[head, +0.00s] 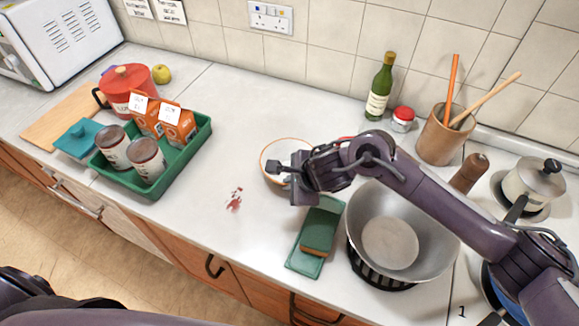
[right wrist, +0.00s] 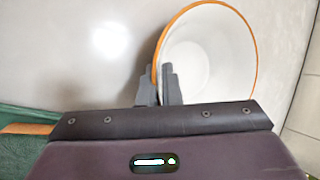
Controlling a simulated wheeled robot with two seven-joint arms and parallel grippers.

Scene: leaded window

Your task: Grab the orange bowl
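The orange bowl (head: 272,153) is white inside with an orange rim. It stands upright near the middle of the counter in the head view, partly hidden behind my right gripper (head: 278,171). In the right wrist view the bowl (right wrist: 212,58) fills the upper right. The fingers of my right gripper (right wrist: 160,85) are close together there, one outside and one inside the bowl's near left wall, with the rim pinched between them. I cannot tell whether the bowl is lifted off the counter. My left gripper is not in view.
A green sponge tray (head: 303,262) and a metal wok (head: 390,243) lie close to my right arm. A green bottle (head: 379,90), a red-lidded jar (head: 402,120) and a utensil pot (head: 441,138) stand behind. A green crate (head: 188,160) stands left. Counter left of the bowl is mostly clear.

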